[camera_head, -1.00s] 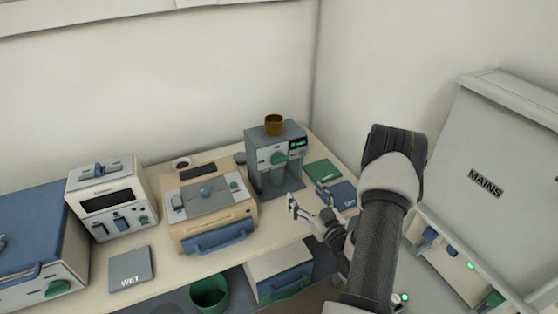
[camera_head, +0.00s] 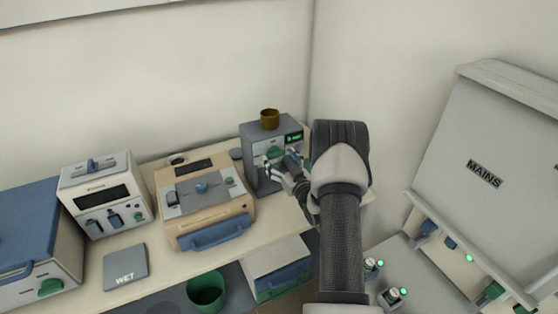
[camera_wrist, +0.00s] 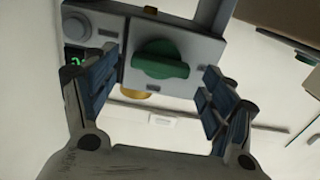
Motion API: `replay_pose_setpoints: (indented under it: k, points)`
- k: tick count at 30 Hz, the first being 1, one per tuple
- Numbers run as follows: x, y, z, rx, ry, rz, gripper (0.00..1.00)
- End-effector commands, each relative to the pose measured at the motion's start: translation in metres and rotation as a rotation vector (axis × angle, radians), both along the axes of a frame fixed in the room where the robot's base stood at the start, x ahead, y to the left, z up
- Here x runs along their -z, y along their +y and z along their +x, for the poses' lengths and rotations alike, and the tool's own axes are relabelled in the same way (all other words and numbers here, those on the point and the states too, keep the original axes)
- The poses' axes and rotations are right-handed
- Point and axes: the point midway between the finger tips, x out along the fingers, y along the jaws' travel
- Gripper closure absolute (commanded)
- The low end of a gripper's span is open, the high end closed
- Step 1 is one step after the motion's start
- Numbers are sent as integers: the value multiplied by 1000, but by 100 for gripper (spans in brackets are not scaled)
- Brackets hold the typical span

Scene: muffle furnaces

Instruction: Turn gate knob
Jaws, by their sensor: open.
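The green gate knob (camera_wrist: 160,59) is on the front of a grey machine (camera_head: 259,131) at the back of the bench; it also shows in the head view (camera_head: 274,153). In the wrist view the knob has a broad bar-like grip. My gripper (camera_wrist: 157,90) is open, with one blue-padded finger on each side of the knob and clear space between pads and knob. In the head view my gripper (camera_head: 282,172) is close in front of the machine, and my arm hides part of it. A brown cup (camera_head: 270,119) sits on top of the machine.
A tan box with a blue handle (camera_head: 215,234) stands left of the machine. A white device (camera_head: 103,190) and a WET pad (camera_head: 125,267) are farther left. A green bin (camera_head: 206,290) is below the bench edge. A MAINS cabinet (camera_head: 465,170) stands at right.

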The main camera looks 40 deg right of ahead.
Motion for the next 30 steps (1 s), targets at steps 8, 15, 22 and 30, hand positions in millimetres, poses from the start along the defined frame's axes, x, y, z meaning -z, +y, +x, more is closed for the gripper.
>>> replay_pose_setpoints:
  k: [8,15,22,30]
  points:
    - [0,-2,10,0,1,1,23]
    - [0,-2,10,0,1,1,29]
    - [0,-2,9,0,1,1,45]
    - [0,-2,9,0,1,1,63]
